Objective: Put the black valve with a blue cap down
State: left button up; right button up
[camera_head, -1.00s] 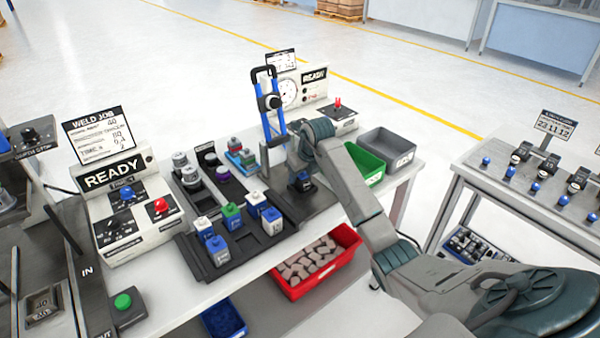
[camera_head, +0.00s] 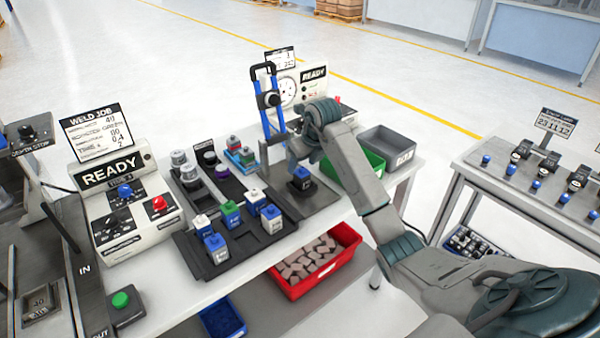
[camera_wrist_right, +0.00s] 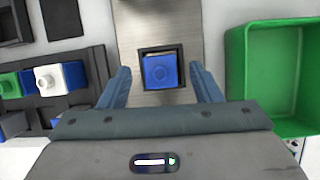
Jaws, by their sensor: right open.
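The black valve with a blue cap (camera_head: 302,179) stands upright on the metal plate of the press stand at the table's right part. In the right wrist view its blue square top (camera_wrist_right: 160,70) sits inside a black square surround. My right gripper (camera_head: 298,158) is above it, open and empty. In the wrist view its two fingers (camera_wrist_right: 161,74) are spread to either side of the valve, apart from it. The lower part of the valve is hard to make out. My left gripper is not in view.
A blue-framed press (camera_head: 268,105) stands just behind the plate. A green bin (camera_head: 366,163) and a grey bin (camera_head: 388,147) are to the right. A black tray (camera_head: 196,258) with several capped blocks lies to the left. A red bin (camera_head: 350,240) is below the table top.

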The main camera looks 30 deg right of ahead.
jog(key=b+v, duration=0.1)
jog(key=v, duration=0.6)
dwell(1.1)
